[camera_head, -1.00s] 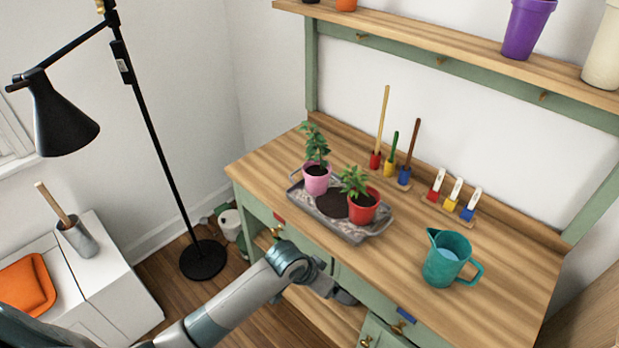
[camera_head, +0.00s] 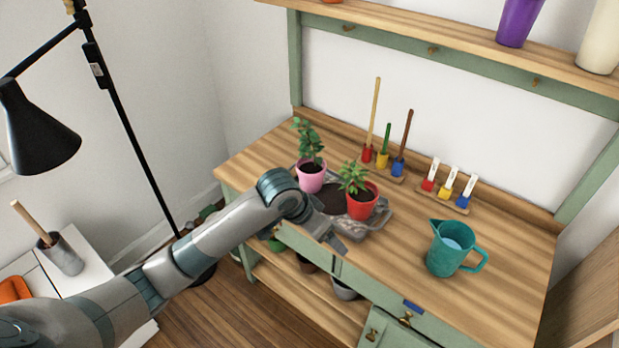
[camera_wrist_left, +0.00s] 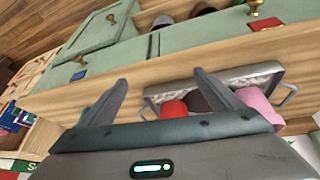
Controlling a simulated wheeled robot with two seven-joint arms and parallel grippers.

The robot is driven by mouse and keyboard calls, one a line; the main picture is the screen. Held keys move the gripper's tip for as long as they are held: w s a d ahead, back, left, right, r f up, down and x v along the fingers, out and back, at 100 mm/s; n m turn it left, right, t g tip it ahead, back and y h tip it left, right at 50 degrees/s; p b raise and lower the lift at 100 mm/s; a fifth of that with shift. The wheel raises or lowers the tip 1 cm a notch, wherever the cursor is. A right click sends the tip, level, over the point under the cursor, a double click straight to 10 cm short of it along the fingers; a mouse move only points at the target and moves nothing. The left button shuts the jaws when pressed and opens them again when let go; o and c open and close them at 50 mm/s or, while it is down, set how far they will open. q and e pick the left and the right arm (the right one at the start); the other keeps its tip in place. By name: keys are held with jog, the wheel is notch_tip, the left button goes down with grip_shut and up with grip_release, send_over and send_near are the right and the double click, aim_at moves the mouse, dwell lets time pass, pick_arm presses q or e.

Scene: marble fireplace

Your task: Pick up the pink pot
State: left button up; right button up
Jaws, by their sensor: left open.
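The pink pot (camera_head: 311,181) with a leafy green plant stands upright at the left end of a grey tray (camera_head: 376,224) on the wooden bench. It also shows in the wrist view (camera_wrist_left: 262,105), at the right, partly hidden by my gripper's body. My left gripper (camera_head: 338,240) is near the bench's front edge, in front of the tray and to the right of the pink pot, apart from it. In the wrist view its two fingers (camera_wrist_left: 160,92) are spread with nothing between them. My right gripper is not in view.
A red pot (camera_head: 361,206) with a plant stands in the tray, right of the pink pot. A teal jug (camera_head: 447,252) stands farther right. Hand tools in a rack (camera_head: 383,160) stand behind. A black floor lamp (camera_head: 132,130) is left of the bench.

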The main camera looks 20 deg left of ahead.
pick_arm(q)
jog(key=w+a+r+n+y, duration=0.1)
jog(key=w+a+r, duration=0.5)
jog(key=r, duration=0.4)
jog(key=w+a+r+n, duration=0.1)
jog(key=w+a+r, duration=0.5)
jog(key=w+r, duration=0.2)
jog(key=shift+r+y, duration=0.4)
jog(key=shift+r, duration=0.45)
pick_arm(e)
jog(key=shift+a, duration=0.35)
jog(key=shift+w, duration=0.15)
pick_arm(q)
jog(key=p+x, duration=0.2)
jog(key=x, duration=0.9)
jog(key=shift+w+d+f+p, duration=0.1)
jog(key=shift+w+f+p, duration=0.15)
jog(key=shift+p, duration=0.15)
jog(key=shift+f, duration=0.35)
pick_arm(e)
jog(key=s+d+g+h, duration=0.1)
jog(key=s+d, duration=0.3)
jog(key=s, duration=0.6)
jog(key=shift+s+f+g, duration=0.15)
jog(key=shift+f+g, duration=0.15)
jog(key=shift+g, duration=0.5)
